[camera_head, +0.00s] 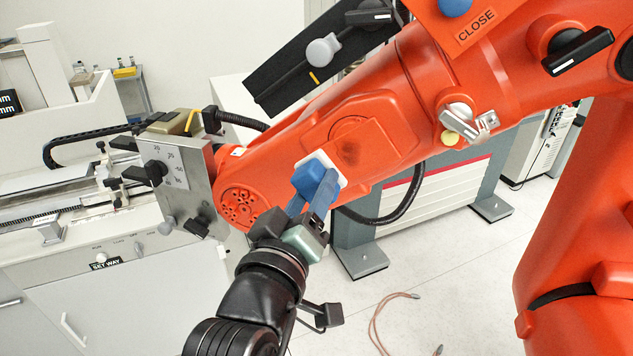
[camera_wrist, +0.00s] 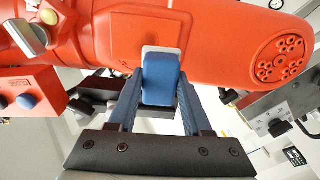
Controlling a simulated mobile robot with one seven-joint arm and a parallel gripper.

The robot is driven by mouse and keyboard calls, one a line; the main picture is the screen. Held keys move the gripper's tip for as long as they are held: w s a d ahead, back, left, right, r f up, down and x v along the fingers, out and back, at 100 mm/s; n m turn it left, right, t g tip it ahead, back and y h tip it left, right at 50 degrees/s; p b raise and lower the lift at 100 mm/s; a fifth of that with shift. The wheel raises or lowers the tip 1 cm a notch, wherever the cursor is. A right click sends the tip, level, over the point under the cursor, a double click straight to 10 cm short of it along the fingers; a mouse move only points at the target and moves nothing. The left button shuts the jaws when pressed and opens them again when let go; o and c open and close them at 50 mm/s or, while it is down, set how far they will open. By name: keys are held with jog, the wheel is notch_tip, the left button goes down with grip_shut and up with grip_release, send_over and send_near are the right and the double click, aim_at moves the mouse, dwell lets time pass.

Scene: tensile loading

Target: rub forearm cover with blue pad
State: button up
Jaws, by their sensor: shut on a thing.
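The forearm cover (camera_head: 375,143) is a raised orange panel on the side of the large orange robot arm, with a dark smudge on it. The panel also shows in the wrist view (camera_wrist: 135,35). My gripper (camera_head: 318,190) is shut on the blue pad (camera_head: 309,177), which has a white face turned toward the arm. In the wrist view the blue pad (camera_wrist: 160,80) sits between my two blue fingers. The white face is at the panel's lower left edge in the head view, left of the smudge. I cannot tell whether it touches.
A black panel with knobs (camera_head: 325,52) is above the arm, and a silver latch (camera_head: 468,122) sits to the right. A cable (camera_head: 385,320) lies on the floor.

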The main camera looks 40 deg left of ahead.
aim_at(313, 193)
jog(key=shift+s+d, duration=0.1)
jog(key=shift+v, duration=1.4)
